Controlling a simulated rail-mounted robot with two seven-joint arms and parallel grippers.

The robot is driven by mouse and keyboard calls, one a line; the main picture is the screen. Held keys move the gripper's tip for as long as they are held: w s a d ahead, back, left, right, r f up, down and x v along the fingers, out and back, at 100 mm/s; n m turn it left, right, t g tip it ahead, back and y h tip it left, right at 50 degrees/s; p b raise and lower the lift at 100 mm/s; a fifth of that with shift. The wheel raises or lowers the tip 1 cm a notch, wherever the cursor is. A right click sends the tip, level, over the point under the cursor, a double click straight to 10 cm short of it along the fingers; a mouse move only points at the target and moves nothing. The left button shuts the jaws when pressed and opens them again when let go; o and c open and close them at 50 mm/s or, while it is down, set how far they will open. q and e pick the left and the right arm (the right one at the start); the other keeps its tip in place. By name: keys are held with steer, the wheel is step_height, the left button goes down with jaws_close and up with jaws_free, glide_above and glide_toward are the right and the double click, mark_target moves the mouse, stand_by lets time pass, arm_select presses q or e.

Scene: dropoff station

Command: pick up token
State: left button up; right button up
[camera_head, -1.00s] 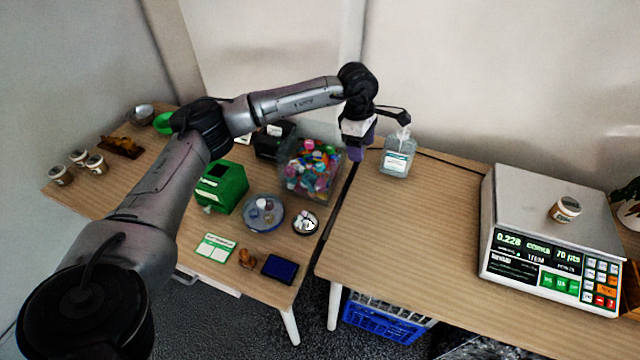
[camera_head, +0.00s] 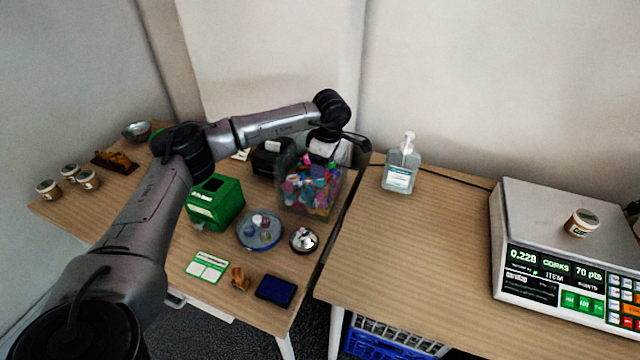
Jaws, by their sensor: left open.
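My left gripper (camera_head: 320,160) hangs fingers down over a clear bin (camera_head: 284,205) of mixed coloured pieces (camera_head: 305,192). It is open, but its fingertips blend with the coloured pieces, and I cannot tell whether they touch them. No piece is clearly held. I cannot tell which thing is the token. Small pieces sit on a round blue dish (camera_head: 244,240) and in a small dark round dish (camera_head: 311,247) in front of the bin. My right gripper is not in view.
A green box (camera_head: 215,205), a green-white card (camera_head: 208,267), a small brown object (camera_head: 239,279) and a dark blue pad (camera_head: 276,291) share the left table. A sanitizer bottle (camera_head: 400,176) and a scale (camera_head: 540,225) with a jar (camera_head: 581,222) stand on the right table. Its middle is clear.

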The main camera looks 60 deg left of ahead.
arm_select(q)
steer(key=shift+s+a+f+b, duration=0.15)
steer(key=shift+f+b, duration=0.6)
steer(key=shift+f, duration=0.6)
steer(key=shift+s+f+b, duration=0.1)
steer(key=shift+f+b, duration=0.6)
steer(key=shift+f, duration=0.6)
steer(key=shift+c, duration=0.4)
steer(key=c, duration=0.9)
